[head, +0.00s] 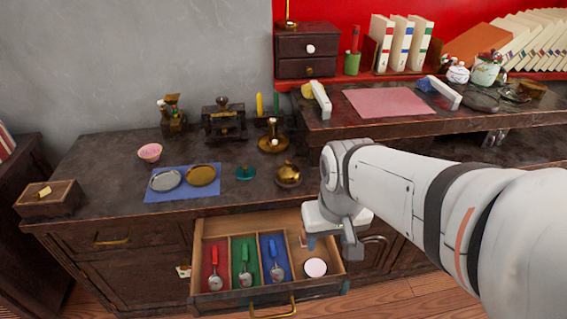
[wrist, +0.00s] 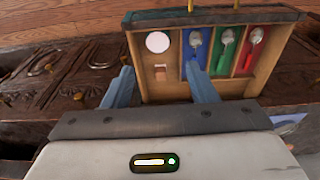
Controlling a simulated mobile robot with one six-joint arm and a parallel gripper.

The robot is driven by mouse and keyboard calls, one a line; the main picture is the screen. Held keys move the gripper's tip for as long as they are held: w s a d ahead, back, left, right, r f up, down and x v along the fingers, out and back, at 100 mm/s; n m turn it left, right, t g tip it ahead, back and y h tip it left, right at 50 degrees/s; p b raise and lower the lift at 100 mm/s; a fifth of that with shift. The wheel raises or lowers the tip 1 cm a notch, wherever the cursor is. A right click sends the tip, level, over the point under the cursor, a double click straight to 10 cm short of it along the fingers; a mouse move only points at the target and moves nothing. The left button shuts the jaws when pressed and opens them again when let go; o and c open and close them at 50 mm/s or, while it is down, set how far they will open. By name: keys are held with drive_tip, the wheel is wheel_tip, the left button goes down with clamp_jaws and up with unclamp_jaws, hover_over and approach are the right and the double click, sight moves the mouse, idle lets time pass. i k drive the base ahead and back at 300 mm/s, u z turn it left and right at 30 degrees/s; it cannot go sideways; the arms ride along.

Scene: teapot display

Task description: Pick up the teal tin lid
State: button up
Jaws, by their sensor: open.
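The teal tin lid (head: 245,172) lies on the dark counter in the head view, right of the blue mat and left of a brass pot. A small knob shows on top of it. My gripper (head: 329,242) is over the right part of the open drawer, in front of the counter edge and to the lower right of the lid. In the wrist view my gripper (wrist: 160,84) has its two blue fingers spread apart with nothing between them. The lid does not show clearly in the wrist view.
The open drawer (head: 232,300) holds red, green and blue compartments with scoops, and a white disc (head: 315,267). A brass pot (head: 288,174) and a candle holder (head: 272,142) stand near the lid. The blue mat (head: 154,193) carries two round plates. A raised shelf is right.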

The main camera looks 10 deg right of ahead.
sight(246, 172)
drive_tip(key=u, duration=2.55)
drive_tip(key=k, duration=1.25)
drive_tip(key=z, duration=1.4)
drive_tip(key=i, duration=1)
